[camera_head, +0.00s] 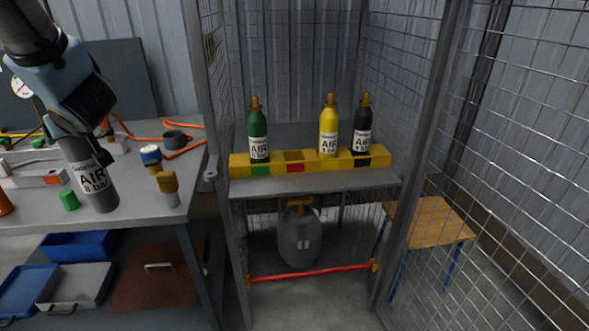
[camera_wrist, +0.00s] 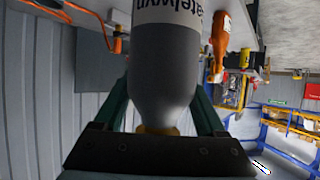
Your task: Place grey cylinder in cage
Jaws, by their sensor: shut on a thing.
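My gripper (camera_head: 72,133) is shut on a grey cylinder (camera_head: 98,188) with a white "AIR 8 bar" label, at the left over the workbench. The cylinder leans slightly in the head view; I cannot tell whether its base touches the bench. In the wrist view the grey cylinder (camera_wrist: 165,75) lies between the two fingers, with a yellow part at its near end. The open-fronted mesh cage (camera_head: 222,185) stands right of the bench. Its shelf carries a yellow rack (camera_head: 240,166) holding green (camera_head: 258,130), yellow (camera_head: 328,128) and black (camera_head: 362,130) cylinders. The rack's red-marked place (camera_head: 294,168) is empty.
A cage post (camera_head: 205,100) stands between bench and shelf. A large grey tank (camera_head: 300,240) sits below the shelf behind a red bar (camera_head: 312,273).

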